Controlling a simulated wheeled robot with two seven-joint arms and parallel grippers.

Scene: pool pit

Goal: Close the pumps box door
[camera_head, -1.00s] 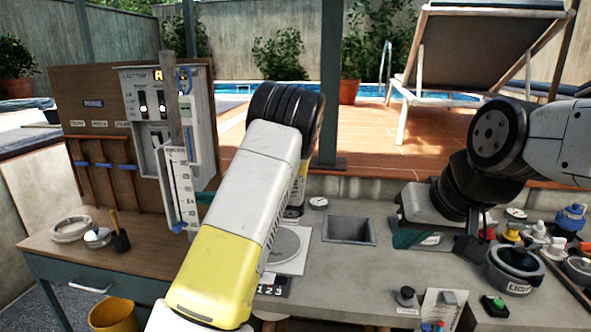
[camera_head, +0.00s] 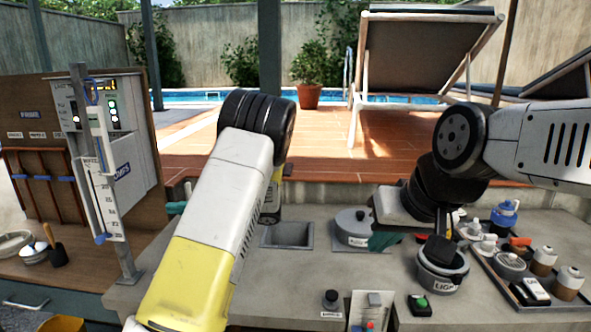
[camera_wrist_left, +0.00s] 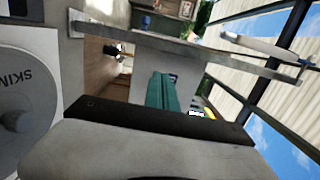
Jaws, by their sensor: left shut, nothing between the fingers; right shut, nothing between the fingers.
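The grey pumps box (camera_head: 68,100) hangs on the brown board at the left of the head view, with lit switches on its front. A grey panel marked PUMPS (camera_head: 124,172) stands out at its right side, seemingly the door, open. An upright gauge partly covers both. My left gripper's teal fingers (camera_head: 177,207) show just right of the panel, apart from it as far as I can tell; my arm hides the rest. In the left wrist view these fingers (camera_wrist_left: 168,90) are shut and empty. My right gripper (camera_head: 383,240) is low over the counter, shut and empty.
The upright gauge (camera_head: 105,200) stands between the box and my left arm; its bar also crosses the left wrist view (camera_wrist_left: 200,48). A square basin (camera_head: 288,235), a lidded pot (camera_head: 352,228) and a tray (camera_head: 500,275) of bottles occupy the counter.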

